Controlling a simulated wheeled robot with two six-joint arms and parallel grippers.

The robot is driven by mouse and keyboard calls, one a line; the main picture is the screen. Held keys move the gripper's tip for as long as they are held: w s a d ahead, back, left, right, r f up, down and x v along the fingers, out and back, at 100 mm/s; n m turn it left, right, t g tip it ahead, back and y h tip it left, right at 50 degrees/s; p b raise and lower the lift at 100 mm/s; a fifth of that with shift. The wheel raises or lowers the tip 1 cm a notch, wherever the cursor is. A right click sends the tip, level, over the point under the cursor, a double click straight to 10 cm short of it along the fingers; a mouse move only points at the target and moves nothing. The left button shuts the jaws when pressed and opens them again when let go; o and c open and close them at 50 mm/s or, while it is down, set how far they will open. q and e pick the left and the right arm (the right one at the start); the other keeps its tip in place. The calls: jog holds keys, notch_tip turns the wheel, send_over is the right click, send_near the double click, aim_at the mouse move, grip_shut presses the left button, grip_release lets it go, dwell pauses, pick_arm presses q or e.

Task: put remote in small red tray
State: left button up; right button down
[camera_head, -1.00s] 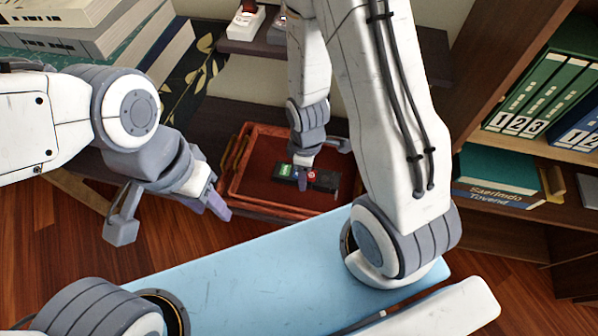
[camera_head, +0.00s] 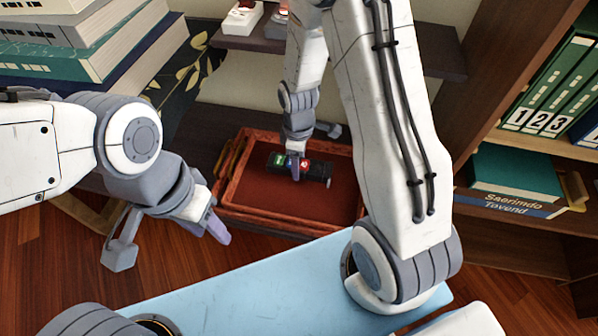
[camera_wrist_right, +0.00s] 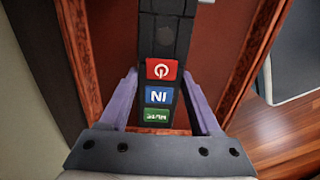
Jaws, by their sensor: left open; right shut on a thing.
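The remote (camera_head: 318,169) is black with coloured buttons, and its red, blue and green buttons show close up in the right wrist view (camera_wrist_right: 160,70). My right gripper (camera_head: 296,172) is shut on the remote, with a finger on each side of it in the wrist view. The small red tray (camera_head: 300,208) has a wooden rim and a dark red floor. The remote is over the tray floor, inside the rim in the picture; whether it touches the floor I cannot tell. My left gripper (camera_head: 172,240) is open and empty, left of the tray.
A shelf (camera_head: 245,36) with small devices is above the tray. A stack of books (camera_head: 85,45) stands at the upper left. A bookcase (camera_head: 470,120) with green binders (camera_head: 545,95) and lying books (camera_head: 510,180) is on the right. Wooden floor shows below the tray.

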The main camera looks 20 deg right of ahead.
notch_tip(320, 180, down, 4)
jog(key=shift+b, duration=1)
jog(key=shift+r, duration=0.15)
jog(key=shift+c, duration=0.5)
grip_release()
